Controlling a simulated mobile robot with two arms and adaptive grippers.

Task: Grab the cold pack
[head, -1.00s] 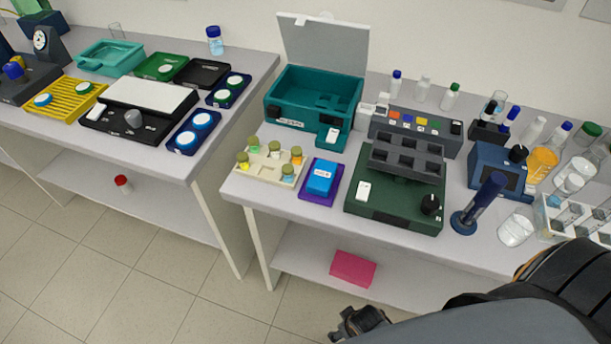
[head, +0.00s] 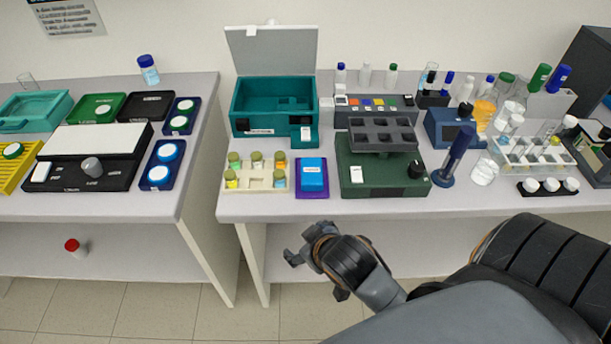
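A blue block with a white label, which looks like the cold pack (head: 313,174), lies on a purple tray (head: 311,193) near the front edge of the right-hand bench. Its label is too small to read. My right arm comes in from the lower right. My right gripper (head: 303,254) hangs in front of the bench, below the blue block and apart from it. Its fingers are small and seen at an angle, so its opening is unclear. My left gripper is out of view.
A vial rack (head: 259,189) stands left of the purple tray, and a dark green device (head: 383,180) stands close on its right. An open teal box (head: 272,126) is behind. A gap separates this bench from the left bench (head: 150,205).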

